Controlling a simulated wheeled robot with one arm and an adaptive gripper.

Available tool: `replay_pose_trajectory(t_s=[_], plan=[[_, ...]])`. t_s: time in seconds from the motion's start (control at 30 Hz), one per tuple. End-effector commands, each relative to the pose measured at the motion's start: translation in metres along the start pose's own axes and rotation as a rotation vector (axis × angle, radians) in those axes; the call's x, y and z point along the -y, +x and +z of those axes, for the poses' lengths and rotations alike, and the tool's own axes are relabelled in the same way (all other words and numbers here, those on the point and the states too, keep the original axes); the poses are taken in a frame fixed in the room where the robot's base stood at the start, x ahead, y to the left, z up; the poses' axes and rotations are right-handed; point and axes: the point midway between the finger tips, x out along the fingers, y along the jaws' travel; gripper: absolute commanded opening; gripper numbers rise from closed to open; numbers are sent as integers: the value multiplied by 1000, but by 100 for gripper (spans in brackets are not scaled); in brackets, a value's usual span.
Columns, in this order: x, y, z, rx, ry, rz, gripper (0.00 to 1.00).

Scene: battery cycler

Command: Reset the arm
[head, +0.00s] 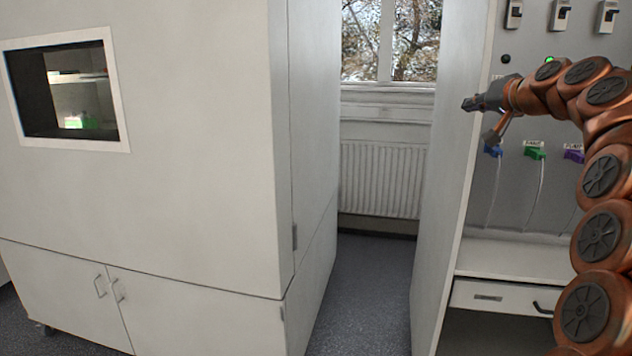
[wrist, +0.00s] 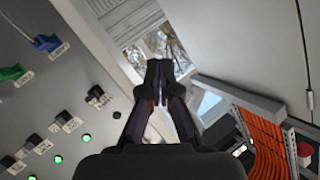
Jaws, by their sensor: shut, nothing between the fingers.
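My gripper (head: 470,103) is at the upper right of the head view, at the end of my orange arm, which bends in from the right edge. It points left, in front of the cabinet with switches and coloured connectors. In the wrist view my gripper (wrist: 158,66) reaches up the middle of the picture. Its fingers are together with nothing between them.
A big white cabinet (head: 200,200) with a small window (head: 62,90) fills the left. A narrow aisle leads to a radiator (head: 380,180) under a window. A grey switch panel (head: 515,185) with a blue connector (wrist: 45,43) stands right. Orange cables (wrist: 265,140) show at lower right in the wrist view.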

Motion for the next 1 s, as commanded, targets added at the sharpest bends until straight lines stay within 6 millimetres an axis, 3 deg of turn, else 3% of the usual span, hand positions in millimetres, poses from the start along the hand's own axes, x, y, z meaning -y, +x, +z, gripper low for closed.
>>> replay_pose_trajectory(t_s=[0.2, 0.47, 0.73, 1.0], plan=[[43, -1, 82, 214, -7, 1, 0], [75, -27, 189, 461, -40, 37, 0], [87, -82, 298, 707, -92, 109, 0], [74, -160, 399, 938, -148, 218, 0]])
